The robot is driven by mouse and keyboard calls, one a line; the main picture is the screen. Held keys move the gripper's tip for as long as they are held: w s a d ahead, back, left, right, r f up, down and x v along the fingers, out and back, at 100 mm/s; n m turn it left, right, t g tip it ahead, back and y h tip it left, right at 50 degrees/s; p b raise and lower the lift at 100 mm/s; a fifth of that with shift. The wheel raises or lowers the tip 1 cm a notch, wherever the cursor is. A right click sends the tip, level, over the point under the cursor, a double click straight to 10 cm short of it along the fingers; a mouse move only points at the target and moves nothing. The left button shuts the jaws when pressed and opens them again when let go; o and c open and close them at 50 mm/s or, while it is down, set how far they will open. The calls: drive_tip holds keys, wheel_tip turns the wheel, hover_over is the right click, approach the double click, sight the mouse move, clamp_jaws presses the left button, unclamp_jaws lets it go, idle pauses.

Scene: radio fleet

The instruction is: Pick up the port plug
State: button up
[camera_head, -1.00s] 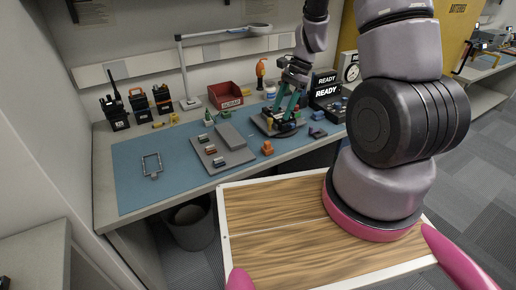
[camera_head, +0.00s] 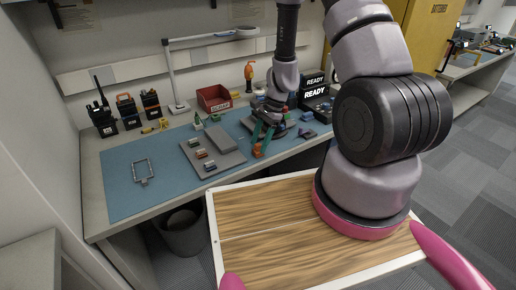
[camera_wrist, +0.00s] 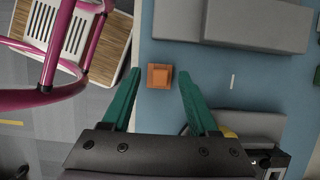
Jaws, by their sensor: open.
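The port plug looks to be the small orange block (camera_wrist: 159,76) on the blue mat (camera_wrist: 170,30), with a raised square top in the wrist view. It also shows in the head view (camera_head: 257,151) near the mat's front edge. My gripper (camera_wrist: 157,82) is open, its two green fingers on either side of the orange block in the wrist view with gaps on both sides. In the head view, my gripper (camera_head: 263,139) points down over the block. I cannot tell how far above the mat the fingertips are.
A grey slab with small coloured pieces (camera_head: 222,165) lies left of the block. A red bin (camera_head: 214,98), a lamp (camera_head: 177,75), several radios (camera_head: 103,119) and chargers with READY signs (camera_head: 315,92) stand behind. The mat's left part is bare around a metal frame (camera_head: 142,171).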

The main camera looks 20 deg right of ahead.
sight(259, 144)
clamp_jaws()
idle(0.3)
wheel_tip(259, 144, up, 10)
idle(0.5)
drive_tip(key=shift+r, duration=0.1)
wheel_tip(259, 144, up, 3)
drive_tip(key=shift+f, duration=0.15)
idle(0.8)
drive_tip(key=shift+f, duration=5.45)
